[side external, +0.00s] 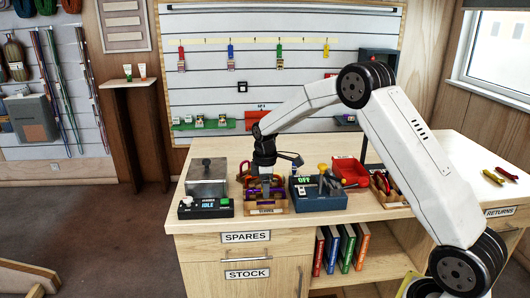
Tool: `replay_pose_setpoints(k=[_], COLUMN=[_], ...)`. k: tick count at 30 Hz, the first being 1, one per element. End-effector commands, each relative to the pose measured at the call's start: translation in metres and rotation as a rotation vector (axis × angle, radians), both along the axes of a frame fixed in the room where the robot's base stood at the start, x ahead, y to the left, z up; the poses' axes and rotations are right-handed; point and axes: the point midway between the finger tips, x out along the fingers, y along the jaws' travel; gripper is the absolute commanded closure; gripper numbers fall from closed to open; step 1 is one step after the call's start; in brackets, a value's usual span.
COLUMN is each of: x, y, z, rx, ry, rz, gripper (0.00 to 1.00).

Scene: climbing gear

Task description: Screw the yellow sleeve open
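My gripper (266,184) points down into a small wooden tray (266,209) on the bench, among carabiners of several colours. Orange and purple carabiner parts (277,194) show around the fingers. The fingers are small and partly hidden among the carabiners, so I cannot tell whether they are open, shut or holding anything. I cannot make out a yellow sleeve; it may be hidden behind the fingers or too small to see.
A grey box (207,170) and a black panel reading IDLE (206,208) stand left of the tray. A dark blue tool block (320,201) with upright handles is close on the right, with a red bin (351,170) behind it.

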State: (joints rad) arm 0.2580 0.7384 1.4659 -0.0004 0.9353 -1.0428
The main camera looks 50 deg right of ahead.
Motion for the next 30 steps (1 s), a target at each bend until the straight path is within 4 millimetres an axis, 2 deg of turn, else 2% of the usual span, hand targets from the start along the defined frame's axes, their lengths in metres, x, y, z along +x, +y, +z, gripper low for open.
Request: replay_pose_setpoints(k=[30], x=[-0.001], y=[0.001], z=[-0.021], rx=[0.002], ry=[0.005], rz=[0.0], gripper=[0.35])
